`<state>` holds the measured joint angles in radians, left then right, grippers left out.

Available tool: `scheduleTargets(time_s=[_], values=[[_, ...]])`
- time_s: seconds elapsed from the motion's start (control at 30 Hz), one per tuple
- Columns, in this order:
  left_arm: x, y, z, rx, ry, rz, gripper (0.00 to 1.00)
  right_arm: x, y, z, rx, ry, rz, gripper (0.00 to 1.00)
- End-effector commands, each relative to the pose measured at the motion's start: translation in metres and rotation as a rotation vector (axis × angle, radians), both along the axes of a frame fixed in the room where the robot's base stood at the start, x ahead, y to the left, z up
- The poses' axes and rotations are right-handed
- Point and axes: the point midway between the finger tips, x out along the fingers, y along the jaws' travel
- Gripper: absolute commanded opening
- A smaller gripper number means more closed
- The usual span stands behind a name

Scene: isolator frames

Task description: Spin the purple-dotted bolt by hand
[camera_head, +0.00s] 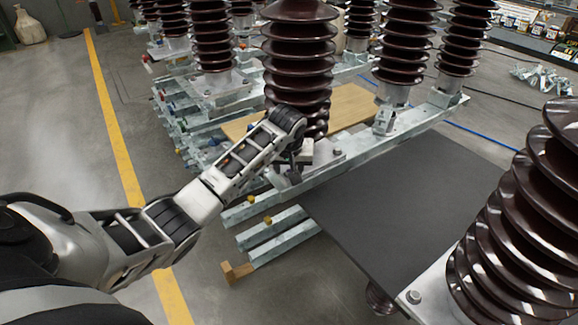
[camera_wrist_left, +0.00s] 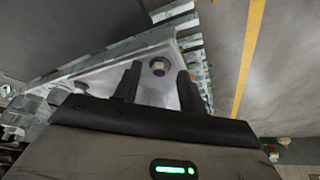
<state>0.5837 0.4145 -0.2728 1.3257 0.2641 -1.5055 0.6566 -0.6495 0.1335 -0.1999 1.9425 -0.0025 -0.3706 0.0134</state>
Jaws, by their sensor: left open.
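The purple-dotted bolt (camera_wrist_left: 159,68) shows in the left wrist view as a round head with a purple mark, set on a pale metal plate (camera_wrist_left: 155,92). My left gripper (camera_wrist_left: 160,72) is open, with one dark finger on each side of the bolt head in that picture. I cannot tell how far the fingertips are above the plate or whether they touch the bolt. In the head view my left gripper (camera_head: 291,170) points down at the base of a brown insulator (camera_head: 300,60), and I cannot make out the purple dot there. My right gripper is not in view.
Galvanised rails (camera_head: 350,155) run under the insulators. A dark flat panel (camera_head: 410,205) lies right of my left gripper. Another large insulator (camera_head: 525,230) stands at the lower right. Open grey floor with a yellow line (camera_head: 120,150) is at the left.

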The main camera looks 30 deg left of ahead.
Motion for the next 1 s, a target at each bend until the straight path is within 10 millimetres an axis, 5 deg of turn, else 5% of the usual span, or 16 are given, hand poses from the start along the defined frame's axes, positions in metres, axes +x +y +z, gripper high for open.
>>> scheduleTargets(time_s=[0.13, 0.3, 0.67, 1.0], values=[[0.0002, -0.0004, 0.0003, -0.001, 0.000, 0.000, 0.41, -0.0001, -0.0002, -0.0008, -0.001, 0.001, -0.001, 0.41], [0.0001, -0.0004, 0.0005, -0.001, 0.000, 0.000, 0.00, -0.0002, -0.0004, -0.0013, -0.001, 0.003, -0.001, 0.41], [-0.0001, 0.0003, 0.0008, 0.000, -0.001, -0.037, 0.00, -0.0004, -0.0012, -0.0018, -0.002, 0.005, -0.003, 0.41], [-0.0011, 0.0031, 0.0008, 0.000, -0.001, -0.257, 0.00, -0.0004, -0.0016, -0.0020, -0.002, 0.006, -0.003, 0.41]])
